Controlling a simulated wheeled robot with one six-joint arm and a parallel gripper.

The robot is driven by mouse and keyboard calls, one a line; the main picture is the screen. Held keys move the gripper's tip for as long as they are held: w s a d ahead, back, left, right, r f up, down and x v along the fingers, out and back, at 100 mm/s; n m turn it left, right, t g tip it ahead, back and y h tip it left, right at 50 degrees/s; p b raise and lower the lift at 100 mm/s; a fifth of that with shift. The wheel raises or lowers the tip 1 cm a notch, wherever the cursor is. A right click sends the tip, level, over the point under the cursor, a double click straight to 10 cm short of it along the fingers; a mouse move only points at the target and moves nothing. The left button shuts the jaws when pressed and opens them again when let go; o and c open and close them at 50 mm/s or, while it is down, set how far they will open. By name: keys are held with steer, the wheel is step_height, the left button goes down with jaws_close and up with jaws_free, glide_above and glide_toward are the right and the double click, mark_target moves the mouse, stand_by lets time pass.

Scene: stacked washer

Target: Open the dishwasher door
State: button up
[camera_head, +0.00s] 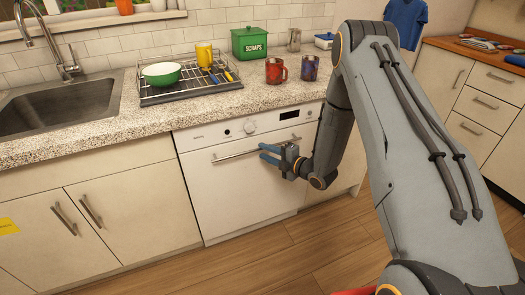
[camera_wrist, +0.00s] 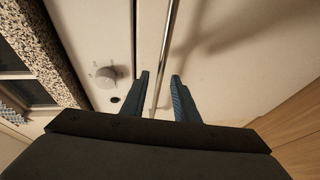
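The white dishwasher (camera_head: 232,195) is built in under the counter, and its door is shut. A long metal bar handle (camera_head: 235,153) runs across the upper door, below a panel with a knob and a dark display. My gripper (camera_head: 265,152) is at the right part of the handle. In the wrist view the handle (camera_wrist: 170,45) passes between the two blue fingers of my gripper (camera_wrist: 163,95). The fingers are apart, with a gap on both sides of the bar. The knob (camera_wrist: 105,76) shows to the left there.
The speckled counter (camera_head: 150,125) overhangs the dishwasher and carries a dish rack (camera_head: 185,95), a green scraps bin (camera_head: 249,42) and two mugs. Cream cabinets (camera_head: 125,205) stand to the left. The wooden floor (camera_head: 270,255) in front of the door is clear.

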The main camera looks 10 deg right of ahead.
steer(key=shift+x, duration=1)
steer(key=shift+c, duration=0.3)
jaws_close()
